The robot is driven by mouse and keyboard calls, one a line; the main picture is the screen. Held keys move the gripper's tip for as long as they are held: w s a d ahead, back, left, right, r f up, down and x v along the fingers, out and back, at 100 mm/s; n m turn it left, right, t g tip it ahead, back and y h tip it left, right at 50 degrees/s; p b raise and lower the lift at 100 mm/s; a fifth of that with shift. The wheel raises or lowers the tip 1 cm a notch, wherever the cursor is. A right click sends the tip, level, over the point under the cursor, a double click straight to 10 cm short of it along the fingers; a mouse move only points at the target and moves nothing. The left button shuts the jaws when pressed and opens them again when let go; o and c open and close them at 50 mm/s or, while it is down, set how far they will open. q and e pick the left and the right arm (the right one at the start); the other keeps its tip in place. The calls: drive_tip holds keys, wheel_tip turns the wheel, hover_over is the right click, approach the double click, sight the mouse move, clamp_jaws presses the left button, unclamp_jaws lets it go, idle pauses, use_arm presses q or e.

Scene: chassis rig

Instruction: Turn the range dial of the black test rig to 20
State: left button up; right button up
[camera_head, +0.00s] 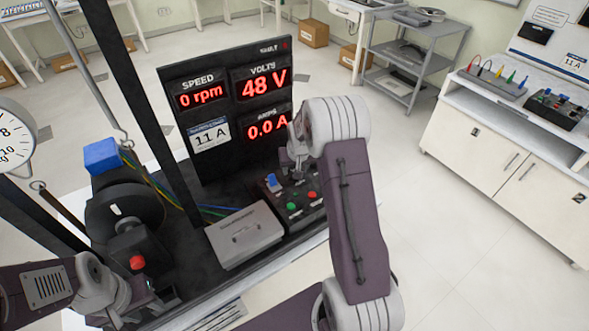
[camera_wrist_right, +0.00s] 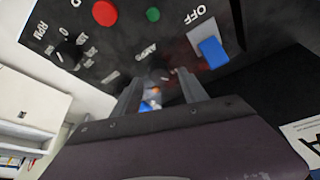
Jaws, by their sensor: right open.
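The black test rig (camera_head: 180,110) stands left of centre in the head view, its display reading 0 rpm, 48 V and 0.0 A. Its control box (camera_head: 300,212) carries red and green buttons and a blue switch (camera_wrist_right: 210,50) beside the word OFF. A dark knob with small labels around it, probably the range dial (camera_wrist_right: 70,50), shows dimly at the upper left of the wrist view; its setting is unreadable. My right gripper (camera_wrist_right: 160,90) is open and empty over the control box. My left gripper (camera_head: 158,300) is low at the left; its fingertips are unclear.
A grey box (camera_head: 244,234) sits beside the control box. A dark wheel with a blue block (camera_head: 101,156) and a round gauge (camera_head: 14,138) are at the left. Black posts rise behind my left arm. A white cabinet (camera_head: 500,150) stands at the right, with open floor between.

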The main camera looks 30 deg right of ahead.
drive_tip(key=shift+x, duration=0.8)
drive_tip(key=shift+s, duration=0.1)
clamp_jaws()
drive_tip(key=shift+f+m+h+b, duration=0.3)
drive_tip(key=shift+m+b, duration=0.4)
drive_tip(key=shift+b, duration=0.2)
drive_tip(key=m+b, duration=0.2)
drive_tip(key=m+g+h+b, duration=0.1)
drive_tip(key=m+b, duration=0.1)
drive_tip(key=b, duration=0.1)
drive_tip(key=shift+w+a, duration=0.15)
drive_tip(key=shift+w, duration=0.05)
drive_tip(key=m+h+b, duration=0.1)
drive_tip(key=m, duration=0.1)
drive_tip(key=shift+r+m+g, duration=0.2)
drive_tip(key=shift+m+g, duration=0.9)
drive_tip(key=shift+m, duration=1.1)
